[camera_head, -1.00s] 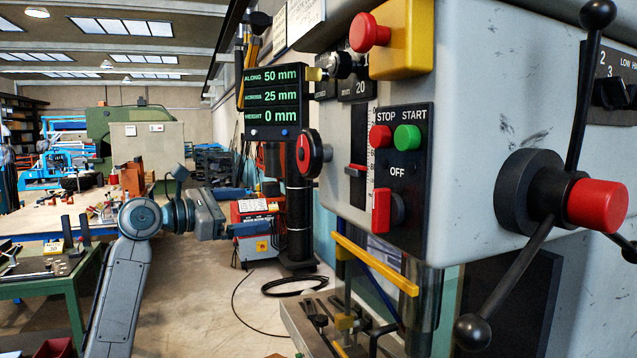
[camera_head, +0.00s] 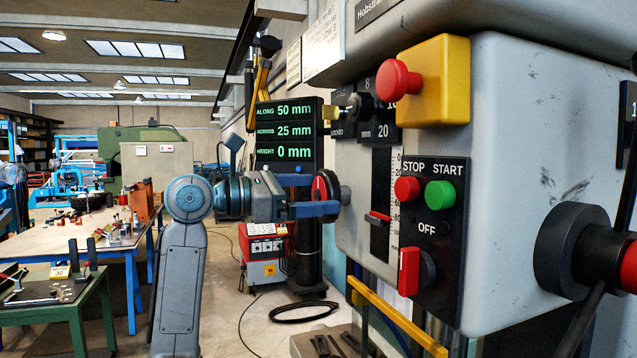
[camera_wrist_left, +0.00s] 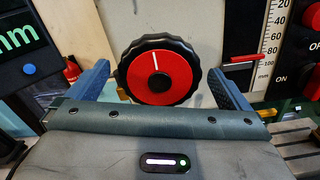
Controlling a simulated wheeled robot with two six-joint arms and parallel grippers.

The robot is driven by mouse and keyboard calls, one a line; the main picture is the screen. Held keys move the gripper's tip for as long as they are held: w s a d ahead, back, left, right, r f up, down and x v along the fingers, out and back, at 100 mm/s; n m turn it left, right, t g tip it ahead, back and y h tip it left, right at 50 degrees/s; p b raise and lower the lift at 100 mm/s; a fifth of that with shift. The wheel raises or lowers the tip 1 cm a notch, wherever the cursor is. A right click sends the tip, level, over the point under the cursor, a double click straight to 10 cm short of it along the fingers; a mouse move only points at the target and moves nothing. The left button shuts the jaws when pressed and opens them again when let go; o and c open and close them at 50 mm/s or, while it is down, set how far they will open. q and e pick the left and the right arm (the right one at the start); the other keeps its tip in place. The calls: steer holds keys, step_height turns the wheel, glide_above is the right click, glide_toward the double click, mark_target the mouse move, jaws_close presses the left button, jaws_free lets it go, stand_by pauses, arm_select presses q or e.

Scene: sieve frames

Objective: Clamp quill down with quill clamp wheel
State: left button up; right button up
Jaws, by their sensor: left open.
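The quill clamp wheel (camera_head: 321,188) is a black knobbed handwheel with a red face, on the left side of the grey drill head. In the left wrist view the wheel (camera_wrist_left: 158,88) faces me, its white mark pointing nearly straight up. My left gripper (camera_head: 315,195) is open at the wheel. In the left wrist view the blue fingers of the left gripper (camera_wrist_left: 160,78) stand on either side of the wheel, with a visible gap at the right; contact at the left is unclear. My right gripper is not in view.
The drill head's front carries a stop/start panel (camera_head: 432,215), a yellow box with a red button (camera_head: 435,82) and a depth scale (camera_head: 396,195). A readout (camera_head: 287,134) hangs behind the wheel. A yellow bar (camera_head: 395,315) sticks out below. A green table (camera_head: 60,306) stands left.

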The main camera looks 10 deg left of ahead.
arm_select(q)
steer(key=shift+w+d, duration=0.3)
steer(key=shift+d, duration=0.3)
steer(key=shift+w+d, duration=0.1)
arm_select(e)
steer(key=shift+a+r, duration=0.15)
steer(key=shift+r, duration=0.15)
arm_select(q)
steer(key=shift+c, duration=0.4)
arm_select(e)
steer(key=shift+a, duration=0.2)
arm_select(q)
steer(key=c, duration=0.8)
